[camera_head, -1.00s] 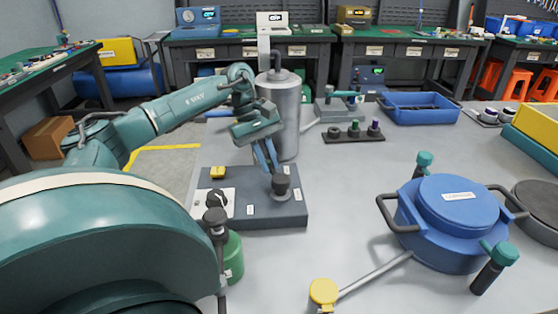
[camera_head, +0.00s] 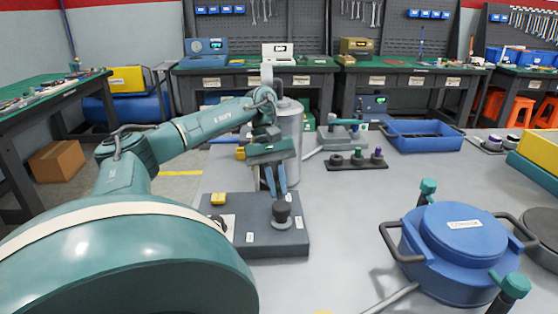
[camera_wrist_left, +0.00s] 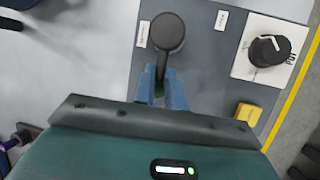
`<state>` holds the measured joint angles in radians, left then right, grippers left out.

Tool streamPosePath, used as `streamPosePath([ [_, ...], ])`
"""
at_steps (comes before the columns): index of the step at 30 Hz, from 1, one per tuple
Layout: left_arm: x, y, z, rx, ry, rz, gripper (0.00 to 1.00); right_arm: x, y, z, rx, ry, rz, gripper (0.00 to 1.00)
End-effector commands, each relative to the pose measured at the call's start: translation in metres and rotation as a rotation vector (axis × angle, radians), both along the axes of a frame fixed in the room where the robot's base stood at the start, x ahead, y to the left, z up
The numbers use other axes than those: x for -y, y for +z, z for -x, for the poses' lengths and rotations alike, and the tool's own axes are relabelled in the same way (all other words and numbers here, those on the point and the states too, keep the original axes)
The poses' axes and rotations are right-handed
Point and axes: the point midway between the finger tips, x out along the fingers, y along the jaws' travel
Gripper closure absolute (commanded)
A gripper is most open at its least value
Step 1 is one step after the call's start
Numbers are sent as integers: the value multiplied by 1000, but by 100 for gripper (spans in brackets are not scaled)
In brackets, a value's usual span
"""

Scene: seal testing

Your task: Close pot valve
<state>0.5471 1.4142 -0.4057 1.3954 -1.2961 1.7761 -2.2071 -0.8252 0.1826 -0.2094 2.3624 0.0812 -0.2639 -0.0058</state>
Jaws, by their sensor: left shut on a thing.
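My left gripper (camera_head: 276,184) points down at a dark round-topped valve (camera_head: 281,213) on the grey panel block (camera_head: 262,241). In the left wrist view, the valve's round black top (camera_wrist_left: 168,32) lies just beyond the blue fingers (camera_wrist_left: 161,88). The fingers are shut on the valve's dark handle, which runs back from the round top between them; a little green shows there. A black knob (camera_wrist_left: 268,50) sits on a white plate marked POT, beside the gripped valve. The blue lidded pot (camera_head: 462,232) stands at the right. My right gripper is out of view.
A grey cylinder (camera_head: 293,143) stands behind the gripper. A yellow block (camera_wrist_left: 248,114) sits on the panel block. A dark rack (camera_head: 357,163) and a blue bin (camera_head: 424,135) are further back. The grey table is clear between panel block and pot.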

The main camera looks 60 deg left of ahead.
Motion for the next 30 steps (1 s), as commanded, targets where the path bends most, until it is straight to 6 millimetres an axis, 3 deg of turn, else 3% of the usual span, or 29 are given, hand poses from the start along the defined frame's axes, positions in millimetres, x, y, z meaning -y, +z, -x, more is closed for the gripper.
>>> streamPosePath([
  [5, 0, 1, -1, 5, -1, 2, 100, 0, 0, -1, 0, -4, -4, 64],
  [6, 0, 1, -1, 4, -1, 2, 87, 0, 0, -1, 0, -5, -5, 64],
  [14, 1, 0, -1, 3, 0, 2, 66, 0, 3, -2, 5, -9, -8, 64],
  [23, -1, 4, -1, 3, 0, 2, 66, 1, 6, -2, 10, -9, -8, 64],
  [30, -16, 41, -4, 9, 3, 3, 66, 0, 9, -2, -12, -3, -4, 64],
])
